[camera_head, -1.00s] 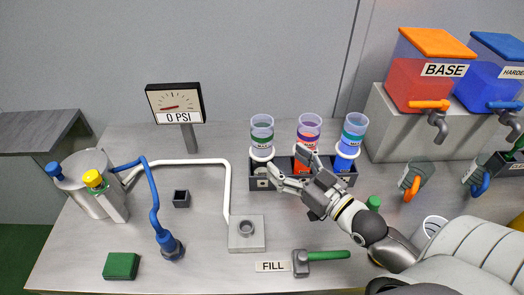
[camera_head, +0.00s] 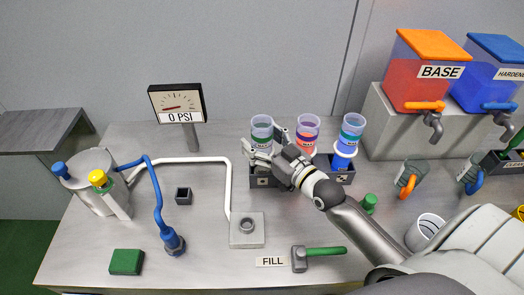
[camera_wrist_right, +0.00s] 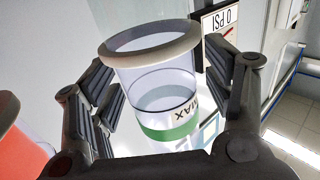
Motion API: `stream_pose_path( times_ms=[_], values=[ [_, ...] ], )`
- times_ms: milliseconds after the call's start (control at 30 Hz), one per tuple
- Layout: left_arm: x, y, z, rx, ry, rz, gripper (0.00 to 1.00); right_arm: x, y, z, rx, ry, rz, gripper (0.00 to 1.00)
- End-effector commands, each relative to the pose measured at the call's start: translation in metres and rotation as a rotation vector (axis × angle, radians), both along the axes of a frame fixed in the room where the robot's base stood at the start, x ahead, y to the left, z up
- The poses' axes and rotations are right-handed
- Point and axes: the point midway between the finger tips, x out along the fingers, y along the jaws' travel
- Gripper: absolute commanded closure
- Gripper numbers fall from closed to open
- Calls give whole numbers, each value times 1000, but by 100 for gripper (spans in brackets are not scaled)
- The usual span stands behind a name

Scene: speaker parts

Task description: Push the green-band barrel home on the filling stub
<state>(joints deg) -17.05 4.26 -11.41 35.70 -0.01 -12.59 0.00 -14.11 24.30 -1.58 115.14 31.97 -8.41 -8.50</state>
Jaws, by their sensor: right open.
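The green-band barrel (camera_head: 262,127) is a clear cylinder with a pale flange, upright in the left place of the dark rack (camera_head: 263,181). It also shows in the right wrist view (camera_wrist_right: 165,90), with its green band and "MAX" mark. My right gripper (camera_head: 266,146) is open, with its fingers on either side of this barrel; in the wrist view (camera_wrist_right: 165,100) I cannot tell whether they touch it. The filling stub (camera_head: 246,225) is a short grey ring on a square plate behind the "FILL" label (camera_head: 271,262), with nothing on it. My left gripper is not in view.
A purple-band barrel (camera_head: 307,128) and a blue-band barrel (camera_head: 351,132) stand in the same rack. A white pipe (camera_head: 228,185) runs to the stub plate. The gauge (camera_head: 177,104) reads 0 PSI.

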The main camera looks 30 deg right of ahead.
Motion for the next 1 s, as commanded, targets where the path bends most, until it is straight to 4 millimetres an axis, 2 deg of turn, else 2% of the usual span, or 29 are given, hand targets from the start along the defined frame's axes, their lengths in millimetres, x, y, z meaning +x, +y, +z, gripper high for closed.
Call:
stream_pose_path(
  times_ms=[233,733,767,1000],
  values=[
    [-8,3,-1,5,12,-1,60,1,0,0,0,0,0,26],
    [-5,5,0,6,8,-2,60,1,0,0,-1,0,0,91],
    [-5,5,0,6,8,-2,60,1,0,0,-1,0,0,93],
    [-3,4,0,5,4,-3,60,1,0,2,-1,-2,0,93]
  ],
)
